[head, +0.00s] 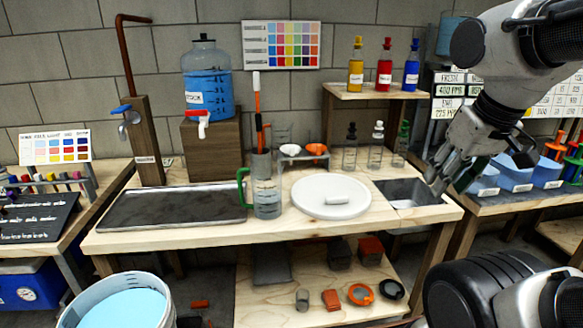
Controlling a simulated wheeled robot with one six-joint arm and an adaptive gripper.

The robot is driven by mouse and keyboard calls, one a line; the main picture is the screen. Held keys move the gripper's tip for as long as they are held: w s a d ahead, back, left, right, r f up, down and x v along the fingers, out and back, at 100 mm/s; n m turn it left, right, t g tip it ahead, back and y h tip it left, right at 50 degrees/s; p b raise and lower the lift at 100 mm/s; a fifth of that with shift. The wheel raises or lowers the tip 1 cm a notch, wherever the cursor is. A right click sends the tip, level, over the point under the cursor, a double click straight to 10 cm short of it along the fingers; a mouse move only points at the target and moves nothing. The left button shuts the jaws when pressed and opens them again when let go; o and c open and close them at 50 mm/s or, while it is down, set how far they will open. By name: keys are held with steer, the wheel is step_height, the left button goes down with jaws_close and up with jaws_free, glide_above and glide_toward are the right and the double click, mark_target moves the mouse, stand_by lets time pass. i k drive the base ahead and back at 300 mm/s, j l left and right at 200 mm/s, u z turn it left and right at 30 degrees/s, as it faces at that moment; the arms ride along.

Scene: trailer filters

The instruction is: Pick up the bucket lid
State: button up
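The bucket lid (313,198) is a white round disc with a raised bar handle (338,201) on top. It lies flat on the wooden workbench, right of the middle. My gripper (437,178) hangs above the bench's right end, to the right of the lid and apart from it. Its fingers point down and to the left, and I see nothing held between them. The fingers are small and overlap in this view, so their opening is unclear. An open bucket (80,310) with pale blue liquid stands on the floor at the lower left.
A jug with a green handle (266,190) stands just left of the lid. Behind it are a small funnel rack (310,160) and several bottles. A dark tray (170,207) lies at the left, and a sink-like recess (405,190) is at the right. A raised shelf (375,92) holds three coloured bottles.

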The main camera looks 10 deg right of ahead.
mark_target(329, 197)
steer(key=j+u, duration=0.15)
steer(key=u, duration=1.3)
steer(key=z, duration=1.7)
steer(key=i+l+u, duration=0.1)
steer(key=i, duration=0.25)
steer(key=i+l+u, duration=0.1)
steer(key=i+l, duration=0.2)
